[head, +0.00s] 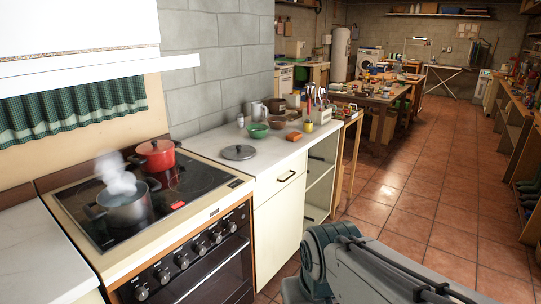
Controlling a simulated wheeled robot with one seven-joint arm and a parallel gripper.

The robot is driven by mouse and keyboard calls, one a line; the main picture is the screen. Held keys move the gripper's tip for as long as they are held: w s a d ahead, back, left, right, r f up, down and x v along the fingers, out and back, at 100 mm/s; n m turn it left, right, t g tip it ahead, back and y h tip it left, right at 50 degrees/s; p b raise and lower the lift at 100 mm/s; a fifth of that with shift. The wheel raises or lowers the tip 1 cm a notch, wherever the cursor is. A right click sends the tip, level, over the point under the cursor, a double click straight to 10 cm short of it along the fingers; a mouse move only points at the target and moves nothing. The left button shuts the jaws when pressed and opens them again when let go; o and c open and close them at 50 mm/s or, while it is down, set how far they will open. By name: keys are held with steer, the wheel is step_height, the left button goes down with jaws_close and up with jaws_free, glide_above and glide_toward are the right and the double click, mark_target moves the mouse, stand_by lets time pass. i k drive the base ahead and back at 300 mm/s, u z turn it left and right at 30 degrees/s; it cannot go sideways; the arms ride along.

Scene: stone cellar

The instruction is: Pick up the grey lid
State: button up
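The grey lid (239,152) lies flat on the white counter (212,147), just right of the stove, with a small dark knob on top. It is in plain view and nothing covers it. A part of my arm shows at the bottom right, in front of the floor and apart from the lid. My gripper is not in view.
A green bowl (258,131), brown bowls and a jar with utensils stand behind the lid. The tiled floor (420,215) at right is clear.

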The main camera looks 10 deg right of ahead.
mark_target(234, 152)
steer(key=z, duration=0.6)
steer(key=i, duration=0.9)
steer(key=z, duration=0.4)
steer(key=i, duration=1.2)
steer(key=u, duration=1.25)
steer(key=i, duration=0.75)
steer(key=u, duration=0.75)
